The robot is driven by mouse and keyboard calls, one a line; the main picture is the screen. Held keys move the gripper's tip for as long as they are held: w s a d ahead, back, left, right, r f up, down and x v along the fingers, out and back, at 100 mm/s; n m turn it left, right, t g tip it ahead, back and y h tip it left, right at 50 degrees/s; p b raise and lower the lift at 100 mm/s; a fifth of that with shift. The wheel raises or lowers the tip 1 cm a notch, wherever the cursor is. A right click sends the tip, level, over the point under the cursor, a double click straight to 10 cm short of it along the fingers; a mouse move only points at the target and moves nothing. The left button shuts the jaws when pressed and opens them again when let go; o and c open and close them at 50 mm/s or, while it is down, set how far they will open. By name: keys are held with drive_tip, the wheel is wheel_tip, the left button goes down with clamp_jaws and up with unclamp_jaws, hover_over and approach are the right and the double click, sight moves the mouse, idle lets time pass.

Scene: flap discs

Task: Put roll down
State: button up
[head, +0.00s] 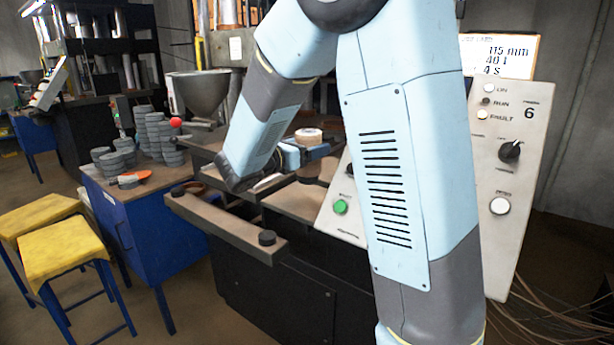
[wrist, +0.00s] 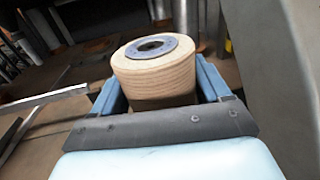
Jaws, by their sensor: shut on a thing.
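The roll (wrist: 154,75) is a tan cylinder with a dark grey ring around the hole in its top. In the wrist view it stands between the two blue fingers of my gripper (wrist: 158,85), which are shut on its sides. In the head view the roll (head: 309,136) shows behind my arm, with my gripper (head: 308,152) around it. A brown round part shows just below the fingers there. The roll is above or at the machine's brown work surface; I cannot tell whether its underside touches anything.
Yellow stools (head: 62,240) stand in front. A control panel (head: 508,180) is at right. A metal hopper (head: 203,92) stands behind. A brown bar (head: 225,226) edges the machine.

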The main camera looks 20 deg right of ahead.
sight(308, 168)
drive_tip(key=shift+f, duration=2.85)
drive_tip(key=o, duration=1.4)
drive_tip(key=shift+f, duration=0.1)
drive_tip(key=shift+a, duration=0.1)
drive_tip(key=v, duration=1.2)
